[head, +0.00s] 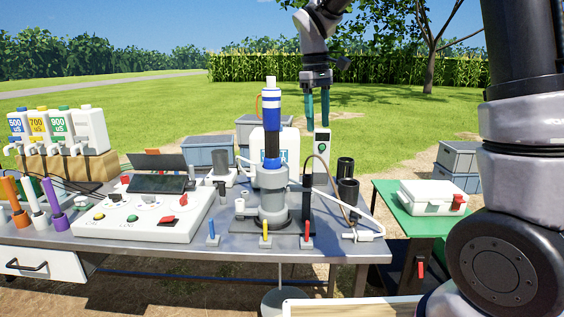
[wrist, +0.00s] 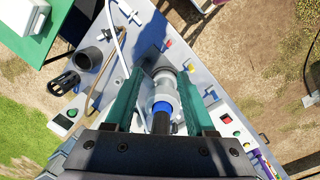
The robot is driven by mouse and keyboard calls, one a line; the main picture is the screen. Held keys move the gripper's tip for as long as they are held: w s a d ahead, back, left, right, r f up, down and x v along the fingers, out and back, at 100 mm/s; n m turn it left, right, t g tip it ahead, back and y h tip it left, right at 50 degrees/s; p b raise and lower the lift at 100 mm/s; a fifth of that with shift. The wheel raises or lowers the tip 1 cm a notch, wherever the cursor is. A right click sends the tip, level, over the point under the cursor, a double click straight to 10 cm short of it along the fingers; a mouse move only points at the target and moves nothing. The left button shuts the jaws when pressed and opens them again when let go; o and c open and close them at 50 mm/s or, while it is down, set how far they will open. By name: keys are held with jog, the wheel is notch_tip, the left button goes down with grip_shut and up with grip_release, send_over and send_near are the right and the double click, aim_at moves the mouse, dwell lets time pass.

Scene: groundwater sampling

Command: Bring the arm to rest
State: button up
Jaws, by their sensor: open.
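My gripper (head: 317,108) hangs above the back of the metal table in the head view, with its two green fingers pointing down. In the wrist view my gripper (wrist: 160,108) is open, its green fingers apart and nothing held between them. Below and between the fingers in that view is a blue-and-black upright device (wrist: 163,106) on a grey cylindrical base. In the head view the same blue-topped device (head: 271,105) stands upright on the table, left of my gripper and apart from it.
The metal table (head: 222,240) carries a white control box (head: 145,215), several bottles (head: 90,130), black cylinders (head: 348,190) and a hose. A green side table (head: 405,222) with a white case (head: 430,197) stands right. Grey crates (head: 210,152) sit behind. Air around my gripper is clear.

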jog(key=s+d+r+m+t+y, duration=0.1)
jog(key=s+d+r+m+t, duration=0.2)
jog(key=s+d+m, duration=0.3)
jog(key=s+d+r+m+t+y, duration=0.2)
jog(key=s+d+m, duration=0.4)
jog(key=s+d, duration=0.3)
jog(key=shift+s+d+r+t, duration=0.3)
jog(key=shift+s+r+t, duration=0.6)
jog(key=shift+s, duration=1.05)
jog(key=shift+f, duration=0.1)
